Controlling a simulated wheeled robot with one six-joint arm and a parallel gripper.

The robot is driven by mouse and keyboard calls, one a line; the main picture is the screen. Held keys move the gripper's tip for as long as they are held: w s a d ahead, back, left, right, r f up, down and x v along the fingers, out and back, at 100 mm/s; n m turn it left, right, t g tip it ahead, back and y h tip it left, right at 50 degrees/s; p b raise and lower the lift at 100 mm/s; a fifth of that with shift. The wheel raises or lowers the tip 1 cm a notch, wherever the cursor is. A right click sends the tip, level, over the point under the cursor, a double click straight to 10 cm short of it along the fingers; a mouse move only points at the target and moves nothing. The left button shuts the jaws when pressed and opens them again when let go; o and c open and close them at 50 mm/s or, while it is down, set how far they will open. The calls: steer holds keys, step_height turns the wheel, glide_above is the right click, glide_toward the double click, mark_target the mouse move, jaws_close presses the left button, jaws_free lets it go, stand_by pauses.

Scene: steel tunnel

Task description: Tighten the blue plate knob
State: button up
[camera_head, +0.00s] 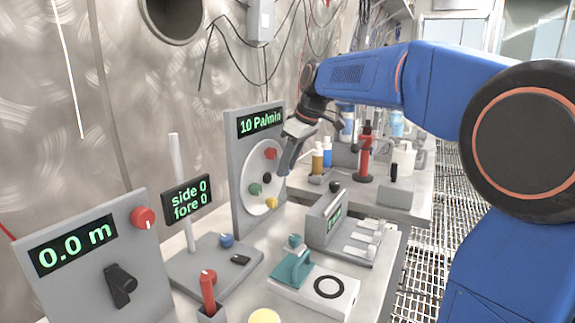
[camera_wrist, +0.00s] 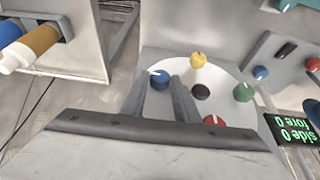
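The white round plate (camera_head: 259,203) is fixed upright on a grey panel under a display reading "10 Pa/min". It carries red (camera_head: 270,154), green (camera_head: 254,189), yellow (camera_head: 271,202) and blue knobs around a black centre (camera_head: 267,178). The blue plate knob (camera_wrist: 160,79) shows in the wrist view, between the tips of my gripper (camera_wrist: 159,84). The fingers look spread, one on each side of it; contact is not clear. In the head view my gripper (camera_head: 289,158) is at the plate's right edge and hides the blue knob.
A side/fore display (camera_head: 188,199) on a base with another blue knob (camera_head: 226,240) stands left of the plate panel. A grey lever box (camera_head: 328,218) and a teal-handled device (camera_head: 295,267) stand in front. Bottles (camera_head: 318,161) stand behind my gripper.

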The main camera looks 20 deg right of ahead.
steer(key=c, duration=0.5)
steer(key=g+y, duration=0.2)
steer(key=m+g+y, duration=0.1)
steer(key=shift+w+d+f, duration=0.15)
steer(key=shift+w+d, duration=0.25)
steer(key=g+y, duration=0.1)
steer(key=y, duration=0.1)
steer(key=m+g+y, duration=0.1)
steer(key=g+y, duration=0.1)
steer(key=f+g+y, duration=0.1)
steer(key=y, duration=0.1)
steer(key=shift+w+d+m+g, duration=0.35)
steer(key=shift+m+g, duration=0.05)
steer(key=o, duration=1)
